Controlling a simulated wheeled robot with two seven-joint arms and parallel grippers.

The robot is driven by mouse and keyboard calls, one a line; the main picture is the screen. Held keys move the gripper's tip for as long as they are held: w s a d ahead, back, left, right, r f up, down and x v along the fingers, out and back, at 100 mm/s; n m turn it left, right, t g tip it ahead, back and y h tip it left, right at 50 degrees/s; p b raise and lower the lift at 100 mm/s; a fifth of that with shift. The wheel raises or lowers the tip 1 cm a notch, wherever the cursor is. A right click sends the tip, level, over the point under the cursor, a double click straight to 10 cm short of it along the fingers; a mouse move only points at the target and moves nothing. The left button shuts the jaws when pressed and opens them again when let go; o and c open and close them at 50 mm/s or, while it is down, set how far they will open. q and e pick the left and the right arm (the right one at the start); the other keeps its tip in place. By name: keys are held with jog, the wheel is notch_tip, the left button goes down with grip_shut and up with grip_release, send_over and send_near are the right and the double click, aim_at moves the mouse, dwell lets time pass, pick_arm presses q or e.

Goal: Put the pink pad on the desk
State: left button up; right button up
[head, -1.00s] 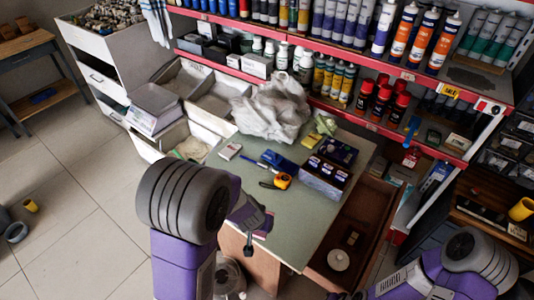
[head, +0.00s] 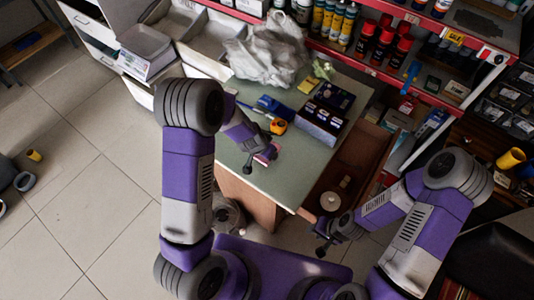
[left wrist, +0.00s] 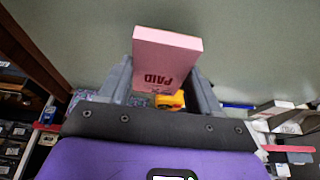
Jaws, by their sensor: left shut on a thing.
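The pink pad (left wrist: 165,58) with "PAID" printed on it is between the fingers of my left gripper (left wrist: 163,88) in the left wrist view. My left gripper is shut on it. In the head view the pink pad (head: 267,153) shows small at the end of my left arm, over the front part of the green-topped desk (head: 290,178). I cannot tell whether the pad touches the desk top. My right gripper (head: 322,240) is in front of the desk's right side, away from the pad; its fingers are too small to judge.
A yellow tape measure (head: 278,126), a blue tool (head: 275,105), a dark box (head: 319,121) and a crumpled plastic bag (head: 265,50) occupy the desk's back. A red-edged shelf (head: 430,83) stands behind. The desk's front is mostly clear.

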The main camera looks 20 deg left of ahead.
pick_arm(q)
notch_tip(320, 180, down, 4)
jog(key=shift+r+b, duration=0.15)
jog(key=shift+b, duration=0.55)
jog(key=shift+r, duration=0.1)
jog(key=shift+f, duration=0.25)
jog(key=o, duration=1.1)
jog(key=shift+c, duration=0.2)
jog(key=shift+s, duration=0.1)
jog(key=shift+d, duration=0.1)
jog(key=shift+r, duration=0.15)
